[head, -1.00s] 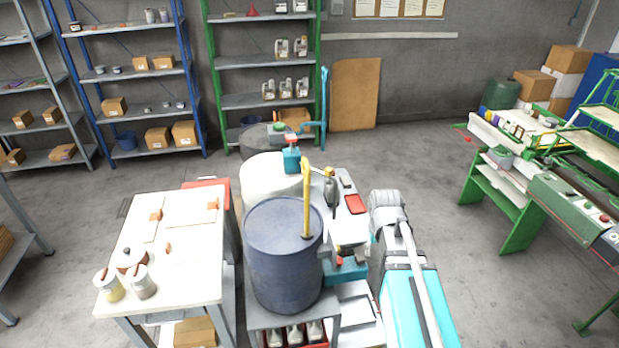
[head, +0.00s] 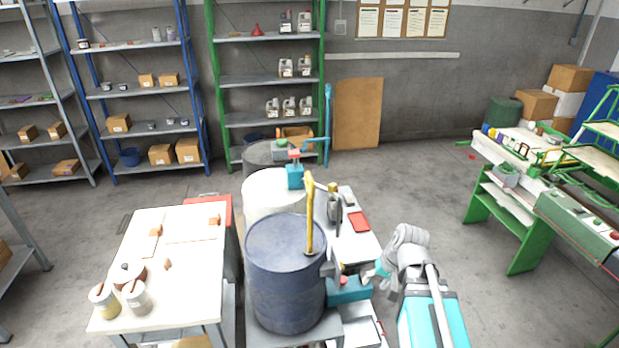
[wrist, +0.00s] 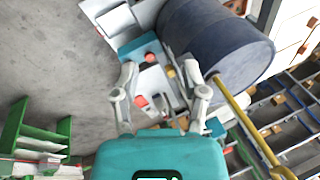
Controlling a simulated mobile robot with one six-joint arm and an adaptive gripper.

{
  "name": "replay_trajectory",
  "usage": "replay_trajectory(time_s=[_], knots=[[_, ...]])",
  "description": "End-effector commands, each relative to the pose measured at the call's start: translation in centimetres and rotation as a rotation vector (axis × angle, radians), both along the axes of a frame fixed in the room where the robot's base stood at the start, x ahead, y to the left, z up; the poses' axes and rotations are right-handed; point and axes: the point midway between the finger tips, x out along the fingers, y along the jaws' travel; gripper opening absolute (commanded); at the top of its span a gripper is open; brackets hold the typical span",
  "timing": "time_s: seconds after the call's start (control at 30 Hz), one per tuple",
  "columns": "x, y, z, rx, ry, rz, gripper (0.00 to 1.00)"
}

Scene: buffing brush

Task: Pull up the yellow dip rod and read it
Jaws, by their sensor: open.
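The yellow dip rod (head: 310,215) stands upright at the right side of the top of a dark blue drum (head: 285,285), with a bent upper end. Its lower end is hidden inside the drum. In the wrist view the rod (wrist: 243,122) runs slanting out of the drum (wrist: 215,45), to the right of my fingers. My gripper (wrist: 162,100) is open, with nothing held between its two fingers. In the head view my gripper (head: 369,273) is to the right of the drum, lower than the rod's top and apart from it. No reading on the rod is legible.
A white table (head: 185,270) with cans stands left of the drum. A pale drum (head: 272,195) with a teal pump (head: 295,175) stands behind. A bench with a red tray (head: 359,221) is close to my gripper. Open floor (head: 430,190) lies right.

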Motion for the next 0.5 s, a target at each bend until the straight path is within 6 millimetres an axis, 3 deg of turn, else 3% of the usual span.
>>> replay_trajectory(time_s=[0.3, 0.5], knots=[[5.5, 4.9, 5.5, 0.370, -0.126, -0.057, 0.57], [9.0, 7.0, 9.9, 0.611, -0.204, -0.117, 0.57]])
